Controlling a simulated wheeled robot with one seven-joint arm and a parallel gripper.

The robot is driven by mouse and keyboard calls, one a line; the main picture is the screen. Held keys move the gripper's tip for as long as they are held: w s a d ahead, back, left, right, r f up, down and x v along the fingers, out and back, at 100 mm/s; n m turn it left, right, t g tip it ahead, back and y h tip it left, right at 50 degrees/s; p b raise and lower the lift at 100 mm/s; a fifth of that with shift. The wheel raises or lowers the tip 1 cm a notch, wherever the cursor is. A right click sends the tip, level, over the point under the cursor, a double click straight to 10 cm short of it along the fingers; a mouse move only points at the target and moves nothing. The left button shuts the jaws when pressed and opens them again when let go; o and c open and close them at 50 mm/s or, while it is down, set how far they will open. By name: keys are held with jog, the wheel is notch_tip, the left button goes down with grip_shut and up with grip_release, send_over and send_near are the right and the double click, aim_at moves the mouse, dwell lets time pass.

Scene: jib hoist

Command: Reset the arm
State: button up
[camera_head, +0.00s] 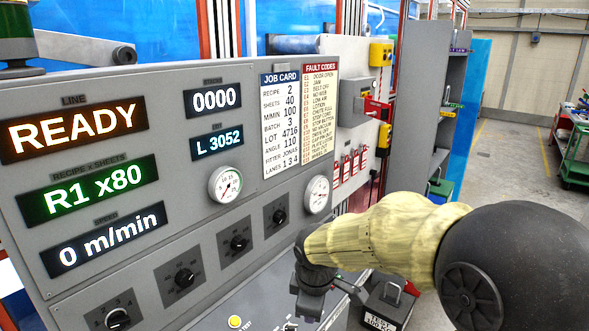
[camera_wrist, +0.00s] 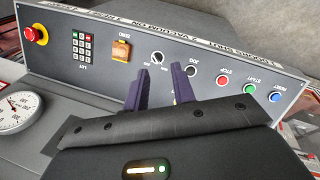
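My arm (camera_head: 385,240) reaches in from the right in the head view, in front of the grey control panel. My gripper (camera_head: 318,285) hangs low over the panel's lower shelf; its fingertips are hard to make out there. In the wrist view my gripper (camera_wrist: 163,78) shows two dark purple fingers standing apart with nothing between them. They point at a sloped button panel with a black selector knob (camera_wrist: 156,58) just beyond the fingertips. I cannot tell whether any finger touches the panel.
The wrist view shows a red emergency button (camera_wrist: 37,34), a keypad (camera_wrist: 82,47), and red STOP (camera_wrist: 222,80), green START (camera_wrist: 249,89) and blue RESET (camera_wrist: 274,97) buttons. A READY display (camera_head: 75,129) glows on the panel. A black test weight (camera_head: 388,305) stands below my arm. Open floor lies right.

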jog(key=s+d+f+m, duration=0.6)
jog(key=s+d+m, duration=0.5)
jog(key=m, duration=0.4)
jog(key=shift+s+d+f, duration=0.2)
jog(key=shift+d+f, duration=0.1)
jog(key=shift+d, duration=0.05)
